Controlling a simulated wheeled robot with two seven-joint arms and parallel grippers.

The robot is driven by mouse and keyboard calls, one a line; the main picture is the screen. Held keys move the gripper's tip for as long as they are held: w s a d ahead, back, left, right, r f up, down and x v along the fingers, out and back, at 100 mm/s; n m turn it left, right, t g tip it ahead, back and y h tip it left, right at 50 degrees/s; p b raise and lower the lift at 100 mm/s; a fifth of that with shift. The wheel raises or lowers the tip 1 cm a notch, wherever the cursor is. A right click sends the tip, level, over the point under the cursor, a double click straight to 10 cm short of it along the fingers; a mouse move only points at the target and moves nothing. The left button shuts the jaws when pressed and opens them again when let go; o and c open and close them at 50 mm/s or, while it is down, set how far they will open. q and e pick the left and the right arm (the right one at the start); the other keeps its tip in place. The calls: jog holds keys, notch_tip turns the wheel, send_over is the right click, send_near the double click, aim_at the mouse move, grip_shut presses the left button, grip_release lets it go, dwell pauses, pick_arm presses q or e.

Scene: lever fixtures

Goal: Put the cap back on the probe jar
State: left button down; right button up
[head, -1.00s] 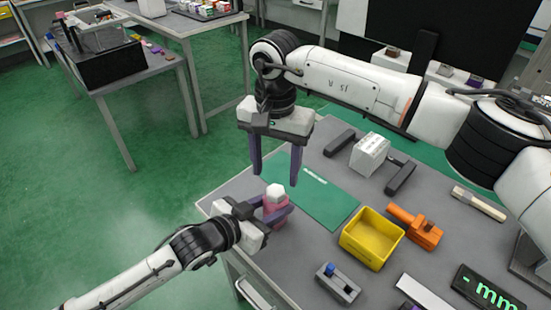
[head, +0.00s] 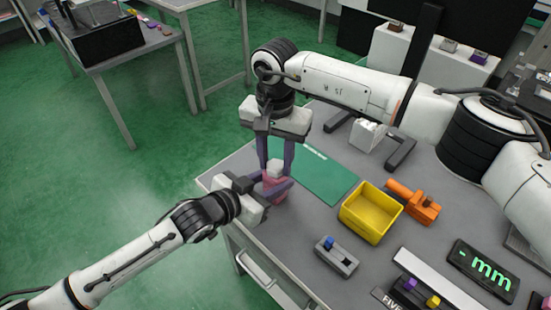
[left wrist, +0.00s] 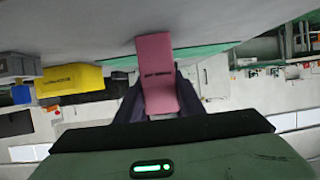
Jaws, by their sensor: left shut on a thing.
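The pink probe jar (head: 271,187) stands upright at the near left corner of the table, with a pale cap (head: 274,169) on top of it. My left gripper (head: 277,186) is shut on the jar from the side. The left wrist view shows the pink jar (left wrist: 158,82) with a small dark label, between my dark fingers. My right gripper (head: 276,171) points down from above, its two purple fingers on either side of the cap. I cannot tell whether they touch it. The cap does not show in the left wrist view.
A green mat (head: 325,176) lies behind the jar. A yellow bin (head: 371,212), an orange fixture (head: 413,202), a grey block with a blue lever (head: 336,256) and a display (head: 485,270) stand to the right. The table's left edge is close to the jar.

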jog(key=shift+c, duration=0.6)
jog(key=m, duration=1.4)
jog(key=shift+m, duration=0.4)
jog(key=m, duration=1.2)
jog(key=shift+m, duration=0.4)
jog(key=m, duration=0.3)
jog(key=o, duration=1.2)
